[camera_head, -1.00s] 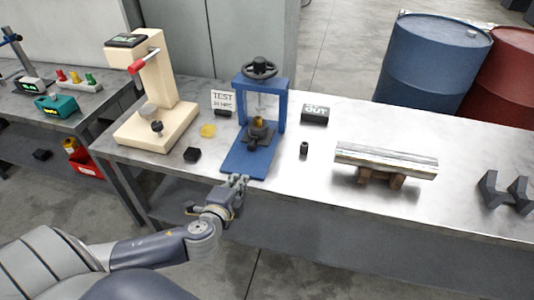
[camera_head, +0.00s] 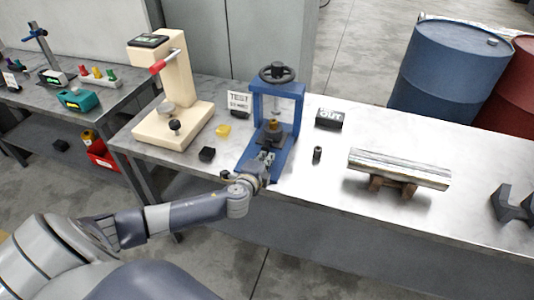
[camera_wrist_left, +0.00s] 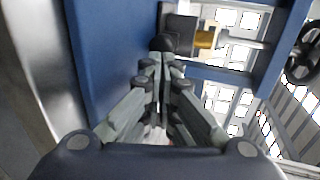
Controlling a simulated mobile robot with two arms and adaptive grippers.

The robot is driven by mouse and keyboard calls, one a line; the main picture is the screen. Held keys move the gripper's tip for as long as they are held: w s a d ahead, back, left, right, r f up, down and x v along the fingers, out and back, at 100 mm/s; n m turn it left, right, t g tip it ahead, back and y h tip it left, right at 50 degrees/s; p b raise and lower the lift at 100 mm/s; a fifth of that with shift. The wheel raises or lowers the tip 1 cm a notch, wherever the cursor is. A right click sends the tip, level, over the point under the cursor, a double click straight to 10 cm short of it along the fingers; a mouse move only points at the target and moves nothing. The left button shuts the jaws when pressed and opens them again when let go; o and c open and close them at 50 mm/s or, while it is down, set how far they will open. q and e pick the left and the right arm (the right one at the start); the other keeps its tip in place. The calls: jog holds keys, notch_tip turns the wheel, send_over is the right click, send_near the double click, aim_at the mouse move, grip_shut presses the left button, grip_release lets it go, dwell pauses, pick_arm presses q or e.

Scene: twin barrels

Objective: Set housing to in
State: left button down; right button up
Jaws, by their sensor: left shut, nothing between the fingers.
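A blue press (camera_head: 297,110) with a black handwheel (camera_head: 279,73) stands on the metal bench. A dark holder with a brass part (camera_head: 273,126) sits low inside its frame. In the left wrist view, the brass part (camera_wrist_left: 206,39) lies beside a grey block (camera_wrist_left: 180,27), with a round black knob (camera_wrist_left: 163,43) in front of the block. No label shows which part is the housing. My left gripper (camera_head: 265,157) is over the front of the press's base plate, shut and empty. Its fingertips (camera_wrist_left: 164,68) point at the knob, close to it; contact is unclear. My right gripper is out of view.
A block marked OUT (camera_head: 329,118) and a small dark cylinder (camera_head: 317,153) stand right of the press. A TEST sign (camera_head: 239,101), yellow piece (camera_head: 222,130), black block (camera_head: 207,154) and cream tester (camera_head: 190,115) are left. A metal bar (camera_head: 400,168) lies farther right.

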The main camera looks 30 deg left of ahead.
aim_at(276, 141)
pick_arm(q)
jog(key=shift+w+a, duration=0.2)
jog(key=shift+w, duration=0.55)
jog(key=w, duration=0.3)
jog(key=shift+a+b, duration=0.4)
jog(key=shift+w+a, duration=0.1)
jog(key=shift+w, duration=0.4)
jog(key=shift+s, duration=0.1)
